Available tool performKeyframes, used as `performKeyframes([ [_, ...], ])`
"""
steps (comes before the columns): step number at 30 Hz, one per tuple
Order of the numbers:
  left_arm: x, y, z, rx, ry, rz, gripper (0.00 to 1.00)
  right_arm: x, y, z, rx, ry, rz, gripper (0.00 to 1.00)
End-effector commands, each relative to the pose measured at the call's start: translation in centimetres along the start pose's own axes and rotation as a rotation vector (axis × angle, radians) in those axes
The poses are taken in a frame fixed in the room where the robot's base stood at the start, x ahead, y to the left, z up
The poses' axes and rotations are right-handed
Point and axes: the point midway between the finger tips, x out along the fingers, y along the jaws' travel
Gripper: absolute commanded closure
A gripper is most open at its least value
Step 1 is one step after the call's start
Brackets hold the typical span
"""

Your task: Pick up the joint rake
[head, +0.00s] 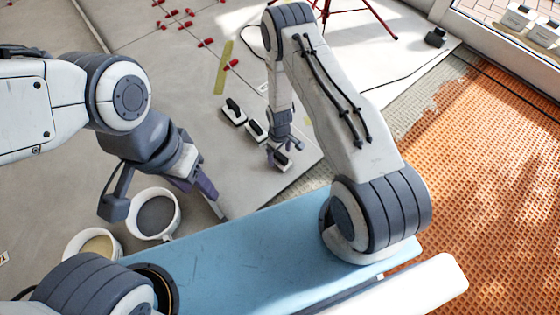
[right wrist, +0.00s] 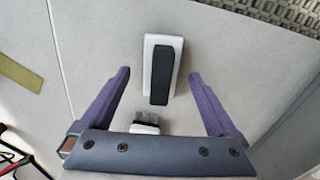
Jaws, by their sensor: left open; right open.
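My right gripper (head: 278,148) points down over a white block with a black top (head: 282,160), the nearest of three similar small tools on the grey tiles. In the right wrist view, the right gripper (right wrist: 159,76) is open, with a white block with a black bar (right wrist: 163,72) between its fingers, apart from both. A smaller white and grey piece (right wrist: 145,122) is partly hidden by the gripper body. Two more tools, a middle one (head: 255,131) and a far one (head: 233,111), lie beyond. I cannot tell which is the joint rake. My left gripper (head: 204,188) is open and empty.
A white bucket with grey contents (head: 155,214) and one with beige contents (head: 95,244) stand below my left gripper. A yellow-green strip (head: 223,67), red tile clips (head: 207,42) and a red tripod (head: 362,14) are farther back. Orange matting (head: 490,170) covers the right.

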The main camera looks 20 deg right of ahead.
Motion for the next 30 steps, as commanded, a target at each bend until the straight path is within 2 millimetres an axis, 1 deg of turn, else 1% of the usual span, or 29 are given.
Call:
performKeyframes([
  [1, 1.3, -0.1, 0.1, 0.0, 0.0, 0.0, 0.5, 1.4, -0.1, 0.0, -0.001, 0.0, 0.0, 0.05],
  [4, 2.1, -0.2, 0.1, 0.0, 0.0, 0.0, 0.5, 2.7, -0.1, 0.0, 0.0, -0.001, 0.0, 0.05],
  [6, 2.3, -0.2, 0.1, 0.0, 0.0, 0.0, 0.5, 2.9, -0.1, 0.0, 0.0, -0.001, 0.0, 0.05],
  [12, 2.0, -0.1, 0.1, 0.0, 0.0, 0.0, 0.5, 2.7, -0.1, 0.0, 0.0, 0.0, 0.0, 0.05],
  [13, 2.0, -0.1, 0.1, 0.0, 0.0, 0.0, 0.5, 2.7, -0.1, 0.0, 0.0, 0.0, 0.0, 0.13],
  [14, 2.0, -0.1, 0.1, 0.0, 0.0, 0.0, 0.5, 2.7, -0.1, 0.0, 0.0, 0.0, 0.0, 0.24],
  [15, 2.0, -0.1, 0.1, 0.0, 0.0, 0.0, 0.5, 2.7, -0.1, 0.0, 0.0, 0.0, 0.0, 0.39],
  [17, 2.0, -0.1, 0.1, 0.0, 0.0, 0.0, 0.5, 2.7, -0.1, 0.0, 0.0, 0.0, 0.0, 0.62],
  [18, 2.0, -0.1, 0.1, 0.0, 0.0, 0.0, 0.5, 2.7, -0.1, 0.0, 0.0, 0.0, 0.0, 0.78],
  [19, 2.0, -0.1, 0.1, 0.0, 0.0, 0.0, 0.5, 2.7, -0.1, 0.0, 0.0, 0.0, 0.0, 0.89],
  [20, 2.0, -0.1, 0.1, 0.0, 0.0, 0.0, 0.5, 2.7, -0.1, 0.0, 0.0, 0.0, 0.0, 0.96],
  [26, 2.0, -0.1, 0.1, 0.0, 0.0, 0.0, 0.5, 2.7, -0.1, 0.0, 0.0, 0.0, 0.0, 0.96],
  [30, 1.6, -0.1, 0.1, 0.0, 0.0, 0.0, 0.5, 2.2, -0.1, 0.0, 0.0, 0.001, 0.0, 0.96],
])
